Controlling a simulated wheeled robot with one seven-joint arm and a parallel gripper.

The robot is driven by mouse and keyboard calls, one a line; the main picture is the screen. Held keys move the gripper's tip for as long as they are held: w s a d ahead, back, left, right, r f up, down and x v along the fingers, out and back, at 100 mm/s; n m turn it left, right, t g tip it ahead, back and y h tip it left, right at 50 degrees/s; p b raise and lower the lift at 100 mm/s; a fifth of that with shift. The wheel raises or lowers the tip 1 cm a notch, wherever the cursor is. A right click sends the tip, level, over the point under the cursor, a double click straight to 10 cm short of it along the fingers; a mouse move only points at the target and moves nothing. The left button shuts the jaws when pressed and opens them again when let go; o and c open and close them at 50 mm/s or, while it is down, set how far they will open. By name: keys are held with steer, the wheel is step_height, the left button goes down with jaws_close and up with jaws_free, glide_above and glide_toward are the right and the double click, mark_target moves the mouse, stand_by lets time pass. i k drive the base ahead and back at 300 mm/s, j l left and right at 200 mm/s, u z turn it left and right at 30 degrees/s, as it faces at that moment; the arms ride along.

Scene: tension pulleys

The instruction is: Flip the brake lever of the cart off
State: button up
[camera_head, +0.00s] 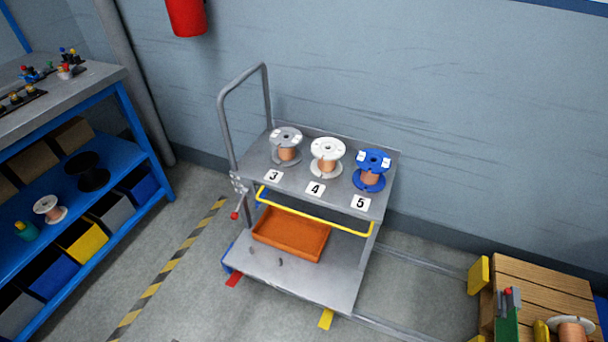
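The grey cart (300,275) stands against the wall in the middle of the view, with a tall tube handle on its left. A small lever with a red knob (235,215) is mounted at the cart's left front post, below the upper shelf; its knob end points down. A red flat tab (234,280) sits low at the cart's left front corner, near the floor. The view does not show which of these is the brake lever. My gripper is not in view.
Three spools, grey (286,145), white (327,157) and blue (371,170), stand on the cart's top. An orange tray (291,233) lies below. A blue shelf bench (80,190) is left; a wooden pallet (540,285) is right. Floor left of the cart is clear.

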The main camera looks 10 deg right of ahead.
mark_target(234, 215)
steer(key=i+l+u, duration=0.15)
steer(key=i+u, duration=0.25)
steer(key=i+l+u, duration=0.4)
steer(key=j, duration=0.1)
